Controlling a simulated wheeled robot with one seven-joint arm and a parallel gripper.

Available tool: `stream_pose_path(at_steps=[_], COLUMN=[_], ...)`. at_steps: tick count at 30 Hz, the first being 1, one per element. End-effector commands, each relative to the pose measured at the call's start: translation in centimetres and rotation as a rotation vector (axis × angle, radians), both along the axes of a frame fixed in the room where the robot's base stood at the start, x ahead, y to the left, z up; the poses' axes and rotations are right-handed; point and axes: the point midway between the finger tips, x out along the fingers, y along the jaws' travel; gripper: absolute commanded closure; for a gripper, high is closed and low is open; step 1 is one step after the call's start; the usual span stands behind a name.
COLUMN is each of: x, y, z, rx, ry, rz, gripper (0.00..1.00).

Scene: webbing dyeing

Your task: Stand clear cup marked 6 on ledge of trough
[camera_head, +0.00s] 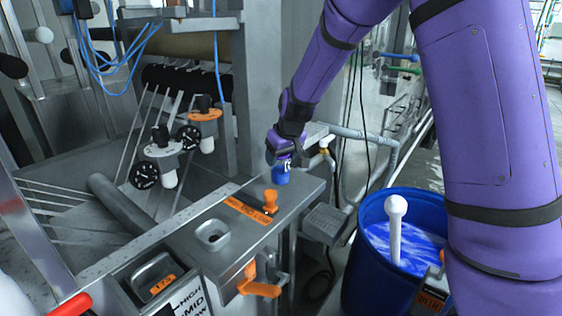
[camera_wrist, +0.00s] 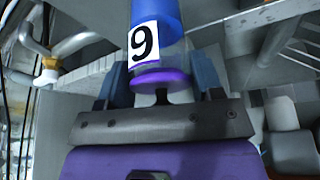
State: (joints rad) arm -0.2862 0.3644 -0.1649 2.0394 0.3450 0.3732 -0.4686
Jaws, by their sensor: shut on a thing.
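The clear cup (camera_head: 280,177) with blue in its lower part is held by my gripper (camera_head: 284,152) at the far end of the metal trough ledge (camera_head: 298,196). I cannot tell whether its base touches the ledge. In the wrist view the cup (camera_wrist: 157,18) shows between the two fingers of my gripper (camera_wrist: 160,85). Its white label reads as a 9 there, with the blue part toward the top of the picture, so it looks like an inverted 6. The cup appears about upright in the head view.
An orange knob (camera_head: 270,199) and orange label (camera_head: 248,210) sit on the ledge close to the cup. A recessed square fitting (camera_head: 212,235) is nearer. A blue barrel (camera_head: 372,270) with a white-knobbed rod (camera_head: 396,215) stands right. Pipes (camera_head: 375,138) run behind.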

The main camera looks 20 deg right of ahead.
Motion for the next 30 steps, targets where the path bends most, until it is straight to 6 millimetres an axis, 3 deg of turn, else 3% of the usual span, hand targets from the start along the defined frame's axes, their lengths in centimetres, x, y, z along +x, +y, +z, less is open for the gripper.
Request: stream_pose_path(at_steps=[4,15,16,19,30], x=[0.0,0.0,0.0,0.0,-0.1], y=[-0.1,-0.1,0.0,0.0,-0.1], z=[-1.7,-2.1,-2.1,-2.1,-1.5], rx=[-0.001,0.000,-0.001,-0.001,0.000], ry=[0.000,0.000,0.001,0.001,-0.002], rz=[-0.001,0.000,0.001,0.001,0.001], gripper=[0.84,0.84,0.35,0.14,0.14])
